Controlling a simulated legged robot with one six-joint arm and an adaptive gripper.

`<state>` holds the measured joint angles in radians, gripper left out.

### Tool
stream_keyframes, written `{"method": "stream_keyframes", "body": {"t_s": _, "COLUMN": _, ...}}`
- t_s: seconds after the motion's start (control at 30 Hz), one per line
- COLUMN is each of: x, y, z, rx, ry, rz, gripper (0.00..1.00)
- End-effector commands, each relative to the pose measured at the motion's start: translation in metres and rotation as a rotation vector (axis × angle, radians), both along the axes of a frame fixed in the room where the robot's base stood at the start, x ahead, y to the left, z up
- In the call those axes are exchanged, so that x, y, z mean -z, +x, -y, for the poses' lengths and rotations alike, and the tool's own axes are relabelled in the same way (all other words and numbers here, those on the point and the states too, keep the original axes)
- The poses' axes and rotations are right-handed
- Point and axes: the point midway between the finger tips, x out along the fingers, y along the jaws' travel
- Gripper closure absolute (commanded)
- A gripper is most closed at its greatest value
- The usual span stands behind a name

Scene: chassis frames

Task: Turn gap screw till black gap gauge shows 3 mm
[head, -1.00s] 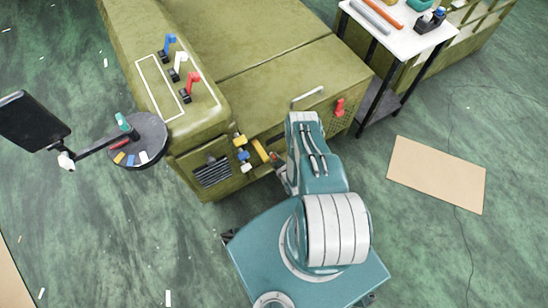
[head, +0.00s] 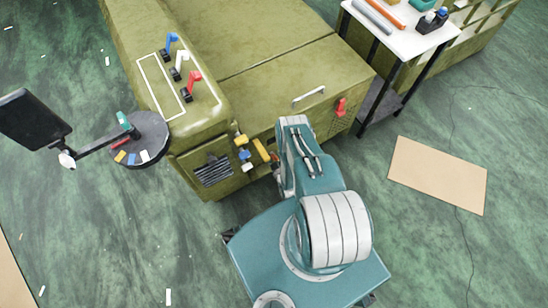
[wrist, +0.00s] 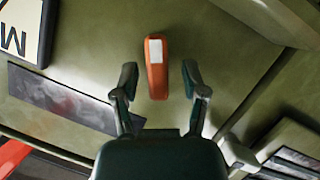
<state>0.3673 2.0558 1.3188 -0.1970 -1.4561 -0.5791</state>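In the wrist view my gripper (wrist: 159,65) is open, one finger on each side of an orange-red elongated piece (wrist: 154,85) with a white patch. Both fingers look apart from it. I cannot tell whether this piece is the gap screw. A long dark panel (wrist: 60,97) lies left of the fingers; I cannot tell whether it is the black gap gauge. In the head view my arm hides the gripper at the front of the olive machine (head: 290,85). Yellow (head: 262,150) and blue (head: 245,155) parts show left of the arm.
Blue (head: 171,42), white (head: 179,63) and red (head: 194,77) levers stand on the machine top. A red handle (head: 341,107) and a metal bar handle (head: 309,96) are at the front right. A round tray (head: 150,125) stands left; a white table (head: 400,40) stands right.

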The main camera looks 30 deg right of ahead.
Motion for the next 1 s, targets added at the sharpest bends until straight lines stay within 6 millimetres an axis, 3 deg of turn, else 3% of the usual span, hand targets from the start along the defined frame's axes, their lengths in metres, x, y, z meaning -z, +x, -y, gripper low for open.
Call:
{"method": "stream_keyframes", "body": {"t_s": 0.33, "x": -0.008, "y": 0.000, "z": 0.000, "rx": 0.001, "ry": 0.001, "rz": -0.001, "gripper": 0.43}}
{"method": "stream_keyframes", "body": {"t_s": 0.8, "x": -0.080, "y": 0.001, "z": 0.000, "rx": 0.000, "ry": 0.000, "rz": 0.000, "gripper": 0.43}}
{"method": "stream_keyframes", "body": {"t_s": 1.0, "x": -0.097, "y": 0.001, "z": 0.000, "rx": 0.000, "ry": 0.000, "rz": -0.001, "gripper": 0.43}}
